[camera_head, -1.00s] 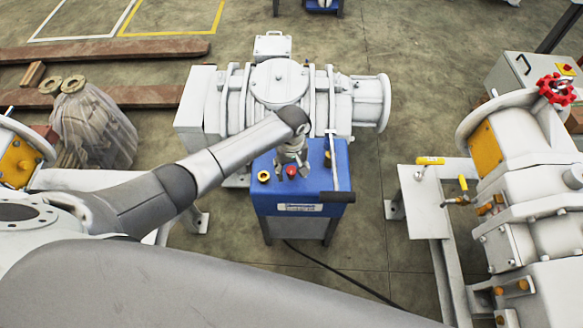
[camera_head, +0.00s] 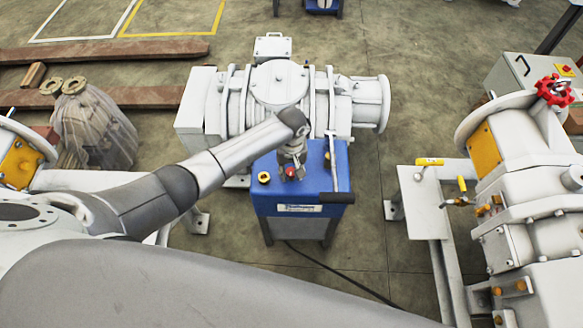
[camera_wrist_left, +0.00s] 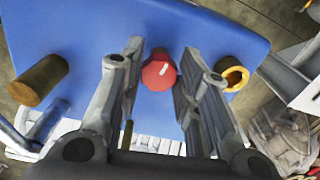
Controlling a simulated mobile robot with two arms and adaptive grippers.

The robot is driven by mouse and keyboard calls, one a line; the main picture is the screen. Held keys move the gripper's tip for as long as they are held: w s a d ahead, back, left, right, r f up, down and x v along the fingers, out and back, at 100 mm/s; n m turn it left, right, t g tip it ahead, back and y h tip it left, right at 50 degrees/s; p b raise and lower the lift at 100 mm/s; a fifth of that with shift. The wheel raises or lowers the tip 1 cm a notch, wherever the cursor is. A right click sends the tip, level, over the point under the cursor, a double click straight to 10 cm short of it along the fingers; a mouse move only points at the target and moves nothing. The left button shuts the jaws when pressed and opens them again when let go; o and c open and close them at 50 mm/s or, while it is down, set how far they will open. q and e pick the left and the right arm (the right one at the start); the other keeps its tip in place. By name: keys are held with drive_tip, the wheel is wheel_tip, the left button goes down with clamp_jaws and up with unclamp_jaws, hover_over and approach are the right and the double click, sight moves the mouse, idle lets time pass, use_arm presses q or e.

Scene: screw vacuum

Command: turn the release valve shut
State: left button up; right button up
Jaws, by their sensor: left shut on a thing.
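The release valve appears as a small red knob (camera_head: 291,173) on top of the blue cabinet (camera_head: 300,211). It also shows in the left wrist view (camera_wrist_left: 160,73), with a white mark on its face. My left gripper (camera_wrist_left: 161,62) reaches down over the cabinet with one finger on each side of the red knob, and it is shut on it. In the head view the left gripper (camera_head: 291,168) partly covers the knob. My right gripper is not in view.
A yellow ring fitting (camera_head: 264,178) sits left of the knob. A lever with a black grip (camera_head: 337,197) stands at the cabinet's right. A white pump (camera_head: 280,85) is behind. White machinery with a red handwheel (camera_head: 553,90) stands right.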

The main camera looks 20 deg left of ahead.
use_arm(q)
drive_tip(key=m+p, duration=0.1)
drive_tip(key=m, duration=0.2)
drive_tip(key=shift+r+p, duration=0.1)
drive_tip(key=shift+p, duration=0.2)
drive_tip(key=m+p, duration=0.1)
drive_tip(key=m, duration=0.3)
drive_tip(key=shift+a+m, duration=0.1)
drive_tip(key=shift+m, duration=0.3)
drive_tip(key=m, duration=0.4)
drive_tip(key=shift+p, duration=0.4)
drive_tip(key=shift+w+a+m, duration=0.1)
drive_tip(key=shift+m, duration=2)
drive_tip(key=o, duration=1)
